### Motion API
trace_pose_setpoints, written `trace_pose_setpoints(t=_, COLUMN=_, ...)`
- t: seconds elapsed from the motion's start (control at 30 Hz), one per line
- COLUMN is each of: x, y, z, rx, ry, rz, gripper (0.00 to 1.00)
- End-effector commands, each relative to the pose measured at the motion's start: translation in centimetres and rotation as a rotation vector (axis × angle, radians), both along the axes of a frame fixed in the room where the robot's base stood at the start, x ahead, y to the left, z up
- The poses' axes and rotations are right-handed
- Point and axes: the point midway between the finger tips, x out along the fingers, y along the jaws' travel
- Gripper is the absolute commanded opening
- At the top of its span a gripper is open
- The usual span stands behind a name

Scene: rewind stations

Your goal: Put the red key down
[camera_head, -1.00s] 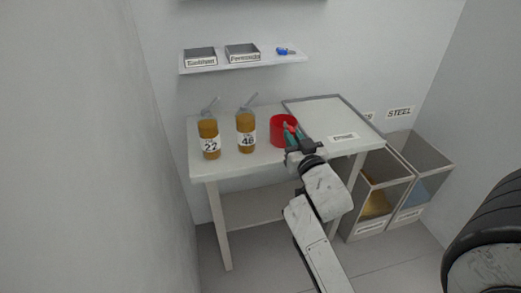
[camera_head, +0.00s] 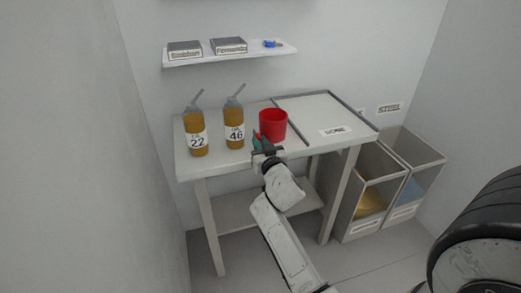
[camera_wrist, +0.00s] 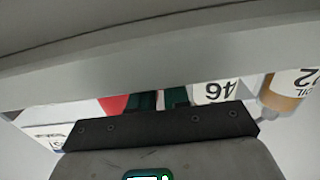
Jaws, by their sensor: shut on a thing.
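My gripper (camera_head: 261,143) has green fingers and is at the front edge of the white table, in front of the red cup (camera_head: 273,125). It is shut on the red key (camera_head: 256,136), which shows only as a small red sliver at the fingertips in the head view. In the wrist view, the green fingers (camera_wrist: 160,100) run up to a grey band and their tips are hidden. The key cannot be made out there. I cannot tell whether the key touches the table (camera_head: 290,152).
Two amber oil bottles, marked 22 (camera_head: 197,140) and 46 (camera_head: 234,132), stand left of the cup. A bordered tray area (camera_head: 318,112) lies right. A wall shelf (camera_head: 230,54) holds two boxes and a blue key (camera_head: 272,44). Open bins (camera_head: 368,198) stand right of the table.

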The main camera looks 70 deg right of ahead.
Motion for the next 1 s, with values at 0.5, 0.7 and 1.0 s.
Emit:
trace_pose_setpoints(t=0.5, x=-0.03, y=0.0, z=-0.49, rx=0.0, ry=0.0, rz=0.0, gripper=0.23)
trace_pose_setpoints(t=0.7, x=-0.03, y=0.0, z=-0.5, rx=0.0, ry=0.0, rz=0.0, gripper=0.31)
trace_pose_setpoints(t=1.0, x=-0.57, y=0.67, z=-0.48, rx=0.002, ry=0.001, rz=0.001, gripper=0.31)
